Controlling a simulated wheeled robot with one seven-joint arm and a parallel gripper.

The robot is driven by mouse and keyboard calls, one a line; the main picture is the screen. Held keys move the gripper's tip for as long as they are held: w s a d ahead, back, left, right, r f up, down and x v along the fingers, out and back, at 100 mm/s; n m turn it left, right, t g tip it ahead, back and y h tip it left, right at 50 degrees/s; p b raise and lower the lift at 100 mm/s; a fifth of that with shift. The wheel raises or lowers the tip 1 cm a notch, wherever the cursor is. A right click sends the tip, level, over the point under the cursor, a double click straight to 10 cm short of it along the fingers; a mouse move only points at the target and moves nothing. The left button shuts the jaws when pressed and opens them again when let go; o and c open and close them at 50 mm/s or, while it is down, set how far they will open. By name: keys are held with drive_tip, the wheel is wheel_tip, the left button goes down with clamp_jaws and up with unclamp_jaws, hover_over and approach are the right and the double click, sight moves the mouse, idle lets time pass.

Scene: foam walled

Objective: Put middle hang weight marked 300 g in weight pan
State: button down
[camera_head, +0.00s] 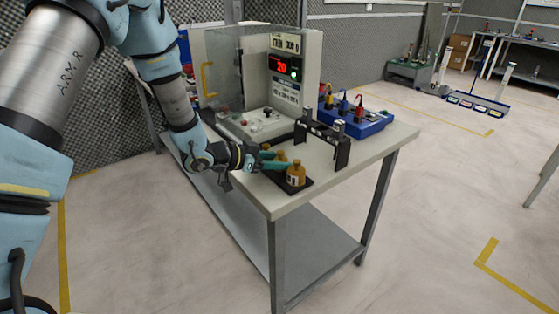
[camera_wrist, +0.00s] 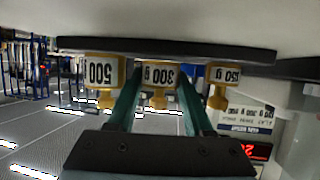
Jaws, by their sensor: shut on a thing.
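In the wrist view, which looks upside down, the middle brass weight (camera_wrist: 158,78) is marked 300 g. My gripper (camera_wrist: 155,98) has its green fingers on either side of it, shut on it. The weight still appears to be at the dark tray (camera_wrist: 200,55). The head view also shows my gripper (camera_head: 276,165) over the tray, with the middle weight (camera_head: 280,156) partly hidden. The 500 g weight (camera_wrist: 102,75) and a smaller weight (camera_wrist: 222,78) stand on either side. A white base (camera_head: 250,127) with small parts sits in the clear-walled cabinet; I cannot clearly make out the pan.
The cabinet (camera_head: 310,75) has a red display (camera_head: 279,65) and a yellow handle (camera_head: 208,78). A black bracket stand (camera_head: 325,136) is right of the tray. A blue box (camera_head: 365,120) with coloured leads is behind it. The table's front right top (camera_head: 368,155) is clear.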

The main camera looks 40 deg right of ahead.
drive_tip(key=shift+f, duration=0.15)
drive_tip(key=shift+c, duration=1.5)
unclamp_jaws()
drive_tip(key=shift+a, duration=0.1)
drive_tip(key=b+v, duration=0.3)
drive_tip(key=v, duration=0.7)
drive_tip(key=shift+a+r, duration=0.2)
drive_tip(key=shift+a, duration=0.1)
